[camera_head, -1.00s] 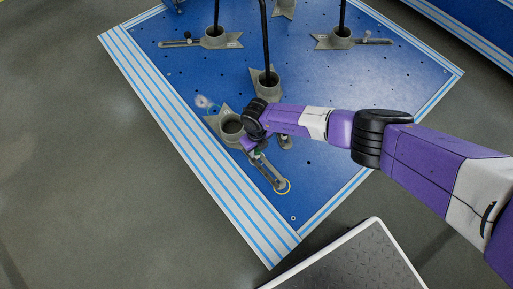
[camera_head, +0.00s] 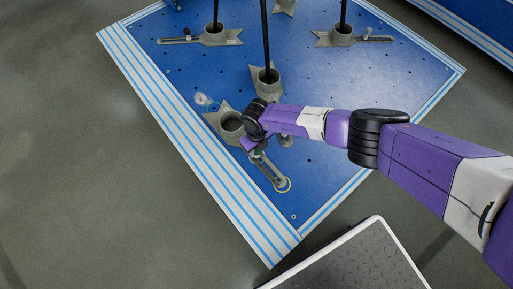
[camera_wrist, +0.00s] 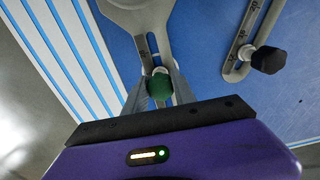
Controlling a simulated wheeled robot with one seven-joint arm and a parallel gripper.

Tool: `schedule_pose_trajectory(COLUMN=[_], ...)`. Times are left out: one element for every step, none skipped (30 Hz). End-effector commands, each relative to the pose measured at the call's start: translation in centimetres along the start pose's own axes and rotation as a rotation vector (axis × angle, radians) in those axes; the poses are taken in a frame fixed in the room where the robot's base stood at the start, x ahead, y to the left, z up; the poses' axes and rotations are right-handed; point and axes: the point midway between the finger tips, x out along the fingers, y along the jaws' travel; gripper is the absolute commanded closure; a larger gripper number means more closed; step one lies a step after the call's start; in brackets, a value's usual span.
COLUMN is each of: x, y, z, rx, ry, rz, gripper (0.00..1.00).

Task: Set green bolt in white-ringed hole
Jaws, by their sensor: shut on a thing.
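The green bolt (camera_wrist: 160,86) sits between the fingers of my gripper (camera_wrist: 160,95) in the wrist view, and my gripper is shut on it. The bolt's head is over the slotted arm of a grey bracket (camera_wrist: 143,12); its lower end is hidden, so I cannot tell whether it touches the slot. In the head view my gripper (camera_head: 256,152) is at the slotted arm (camera_head: 271,172), below the bracket's cup. A pale, whitish round mark (camera_head: 201,99) lies on the blue plate up-left of that cup.
The blue plate (camera_head: 190,70) carries several other grey brackets with cups, some with black poles. In the wrist view a black knob (camera_wrist: 268,60) stands on another slotted arm at right. A striped border (camera_head: 205,165) edges the plate; a grey step (camera_head: 350,260) is below.

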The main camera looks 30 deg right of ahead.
Motion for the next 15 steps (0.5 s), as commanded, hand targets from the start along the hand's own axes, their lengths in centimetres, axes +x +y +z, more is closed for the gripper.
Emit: schedule_pose_trajectory(x=[0.20, 0.27, 0.35, 0.41, 0.46, 0.46, 0.41, 0.40, 0.40, 0.39, 0.40, 0.39, 0.39, 0.39, 0.39], y=[0.01, 0.01, 0.01, 0.02, 0.01, 0.01, 0.01, 0.01, 0.01, 0.01, 0.01, 0.00, 0.00, 0.00, 0.00], z=[0.00, 0.00, 0.00, 0.00, 0.00, 0.01, 0.01, 0.01, 0.00, 0.01, 0.00, 0.00, 0.00, 0.00, 0.00], rx=[0.000, 0.000, 0.000, 0.000, 0.000, 0.000, 0.000, 0.000, 0.000, 0.000, 0.000, 0.000, 0.000, 0.000, 0.000], ry=[0.000, 0.000, 0.000, 0.000, 0.000, 0.000, 0.000, 0.000, 0.000, 0.000, 0.000, 0.000, 0.000, 0.000, 0.000], rz=[0.000, 0.000, 0.000, 0.000, 0.000, 0.000, 0.000, 0.000, 0.000, 0.000, 0.000, 0.000, 0.000, 0.000, 0.000], gripper=[1.00, 1.00, 1.00, 1.00, 1.00, 0.66, 0.60, 0.54, 0.47, 0.43, 0.43, 0.43, 0.43, 0.43, 0.43])
